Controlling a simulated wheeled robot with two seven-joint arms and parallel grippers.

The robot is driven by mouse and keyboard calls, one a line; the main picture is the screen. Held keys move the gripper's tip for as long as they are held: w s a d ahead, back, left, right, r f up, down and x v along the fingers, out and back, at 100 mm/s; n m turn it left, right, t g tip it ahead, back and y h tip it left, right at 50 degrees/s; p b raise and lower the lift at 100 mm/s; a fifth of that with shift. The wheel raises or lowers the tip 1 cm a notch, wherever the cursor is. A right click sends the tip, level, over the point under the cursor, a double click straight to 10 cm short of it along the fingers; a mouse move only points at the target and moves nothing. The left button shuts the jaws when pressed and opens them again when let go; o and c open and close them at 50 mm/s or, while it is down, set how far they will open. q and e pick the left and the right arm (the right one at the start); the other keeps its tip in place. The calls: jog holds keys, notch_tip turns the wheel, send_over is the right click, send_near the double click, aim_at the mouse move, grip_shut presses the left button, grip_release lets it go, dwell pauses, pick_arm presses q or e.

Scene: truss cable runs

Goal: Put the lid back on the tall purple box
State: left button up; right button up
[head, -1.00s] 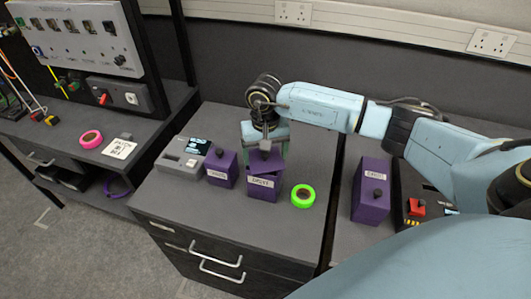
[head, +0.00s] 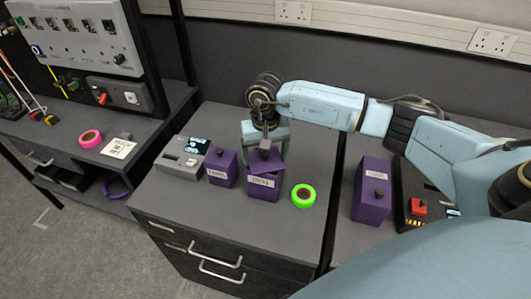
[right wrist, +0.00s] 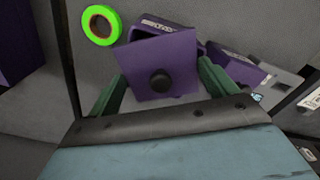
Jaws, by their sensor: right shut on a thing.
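A square purple lid (head: 265,160) with a dark round knob is at the top of the middle purple box (head: 263,187), which has a white label on its front. My right gripper (head: 265,135) reaches down from above and is shut on the lid. In the right wrist view the lid (right wrist: 150,55) lies between the green fingers (right wrist: 160,85), turned relative to the box (right wrist: 190,40) beneath it. It looks tilted and not flush; whether it touches the rim I cannot tell. My left gripper is not in view.
Another purple box (head: 221,169) stands close on the left, beside a grey device (head: 182,158). A green tape roll (head: 303,195) lies just right of the middle box. A third purple box (head: 372,192) stands farther right, near a black case with a red part (head: 418,207).

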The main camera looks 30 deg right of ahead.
dwell(0.4)
jog(key=o, duration=0.8)
jog(key=shift+r, duration=0.1)
jog(key=shift+r+p, duration=1.8)
jog(key=shift+r, duration=1.65)
grip_shut()
